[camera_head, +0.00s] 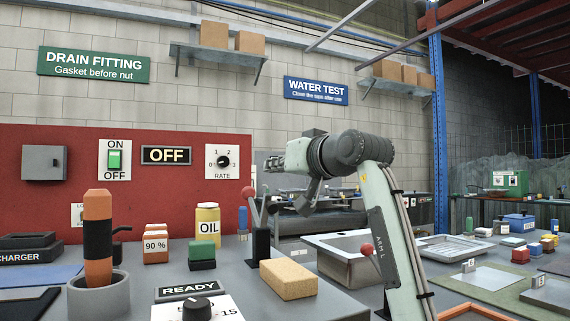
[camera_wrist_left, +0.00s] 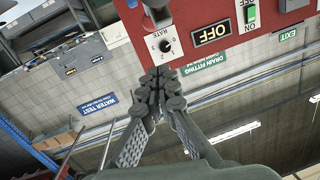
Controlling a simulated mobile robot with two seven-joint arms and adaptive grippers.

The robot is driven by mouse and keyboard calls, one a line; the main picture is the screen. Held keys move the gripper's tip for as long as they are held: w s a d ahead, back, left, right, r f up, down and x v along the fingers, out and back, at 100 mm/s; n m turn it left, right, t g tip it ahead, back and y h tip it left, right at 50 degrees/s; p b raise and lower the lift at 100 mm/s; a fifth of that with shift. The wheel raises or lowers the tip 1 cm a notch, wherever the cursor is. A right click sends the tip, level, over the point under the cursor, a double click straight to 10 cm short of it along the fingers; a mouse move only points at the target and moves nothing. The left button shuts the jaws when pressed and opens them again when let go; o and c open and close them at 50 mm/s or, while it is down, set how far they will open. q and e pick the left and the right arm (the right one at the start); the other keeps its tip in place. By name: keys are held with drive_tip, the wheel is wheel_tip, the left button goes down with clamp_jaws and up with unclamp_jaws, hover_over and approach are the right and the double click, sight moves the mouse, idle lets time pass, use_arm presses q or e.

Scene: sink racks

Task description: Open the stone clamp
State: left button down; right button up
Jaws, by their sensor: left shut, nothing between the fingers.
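My left gripper (camera_head: 274,162) is raised in front of the wall, pointing left, shut and empty. Its closed fingers also show in the left wrist view (camera_wrist_left: 165,85). Below it a red-knobbed lever (camera_head: 254,205) rises from a dark post (camera_head: 261,245) on the bench. A tan, stone-like block (camera_head: 288,279) lies just in front of that post. A second lever with a red knob (camera_head: 366,249) shows beside my left arm, partly hidden by it. I cannot tell for sure which lever belongs to the stone clamp. The gripper touches neither lever. My right gripper is out of view.
An orange-and-black handle (camera_head: 98,240) stands in a grey cup at left. A yellow oil can (camera_head: 208,226), a green-and-black block (camera_head: 202,254) and a READY sign (camera_head: 188,290) are on the bench. The air around the gripper looks clear.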

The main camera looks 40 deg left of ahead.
use_arm(q)
drive_tip(key=w+a+f, duration=0.1)
drive_tip(key=a+f, duration=0.2)
drive_tip(key=a, duration=0.2)
drive_tip(key=shift+w+a, duration=0.25)
drive_tip(key=shift+a, duration=0.1)
drive_tip(key=shift+f, duration=0.1)
